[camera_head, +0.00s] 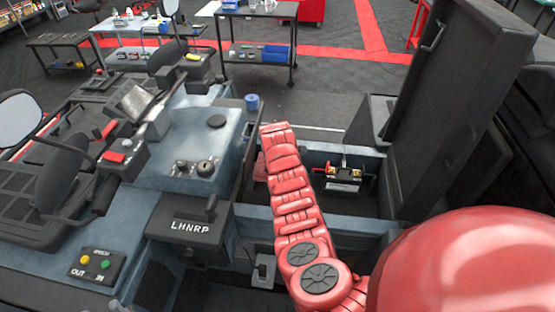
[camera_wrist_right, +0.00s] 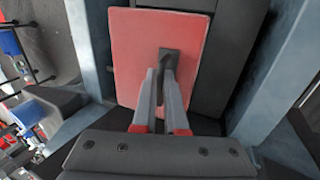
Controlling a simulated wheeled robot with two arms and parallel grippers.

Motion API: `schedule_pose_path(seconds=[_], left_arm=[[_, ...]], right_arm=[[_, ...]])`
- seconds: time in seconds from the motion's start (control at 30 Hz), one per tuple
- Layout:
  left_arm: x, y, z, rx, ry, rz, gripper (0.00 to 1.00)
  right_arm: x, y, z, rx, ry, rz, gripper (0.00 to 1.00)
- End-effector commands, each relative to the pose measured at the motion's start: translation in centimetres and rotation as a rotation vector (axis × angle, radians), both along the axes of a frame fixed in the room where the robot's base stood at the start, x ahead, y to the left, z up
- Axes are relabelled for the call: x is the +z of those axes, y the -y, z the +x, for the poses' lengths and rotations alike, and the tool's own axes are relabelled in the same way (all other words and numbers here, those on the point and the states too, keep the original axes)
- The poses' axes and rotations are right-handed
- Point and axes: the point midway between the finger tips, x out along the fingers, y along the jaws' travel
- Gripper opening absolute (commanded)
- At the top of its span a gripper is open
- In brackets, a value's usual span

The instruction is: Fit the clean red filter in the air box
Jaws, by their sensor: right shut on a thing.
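The red filter (camera_wrist_right: 130,50) is a flat red panel with a black handle (camera_wrist_right: 167,62) in the right wrist view. My right gripper (camera_wrist_right: 166,76) is shut on this handle, with the panel just beyond the fingertips. A dark recess (camera_wrist_right: 236,50) lies behind and right of the panel, between blue-grey walls; I cannot tell whether it is the air box or whether the panel touches it. In the head view a small red patch (camera_head: 260,166) shows left of my right arm, probably the filter's edge. My arm hides the right gripper there. My left gripper is not in view.
A tall dark lid (camera_head: 450,95) stands open at the right. A battery-like black unit (camera_head: 343,180) sits in the open bay right of my arm. Tables (camera_head: 255,15) stand farther back.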

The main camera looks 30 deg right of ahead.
Motion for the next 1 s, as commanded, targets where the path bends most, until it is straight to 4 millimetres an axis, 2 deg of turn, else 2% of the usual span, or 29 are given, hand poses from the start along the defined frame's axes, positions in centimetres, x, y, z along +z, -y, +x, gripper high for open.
schedule_pose_path(seconds=[0.1, 0.5, 0.67, 1.0], left_arm=[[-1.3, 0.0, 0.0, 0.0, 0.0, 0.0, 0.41], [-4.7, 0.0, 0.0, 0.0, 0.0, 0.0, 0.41], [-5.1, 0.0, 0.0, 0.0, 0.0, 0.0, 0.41], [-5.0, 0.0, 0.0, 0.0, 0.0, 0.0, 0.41]], right_arm=[[-1.9, 0.0, 0.1, 0.0, 0.003, -0.001, 0.0], [-6.9, 0.1, 0.0, -0.001, 0.0, -0.001, 0.0], [-7.6, 0.1, 0.0, -0.001, 0.001, -0.002, 0.0], [-7.5, 0.0, 0.0, 0.0, 0.001, -0.002, 0.0]])
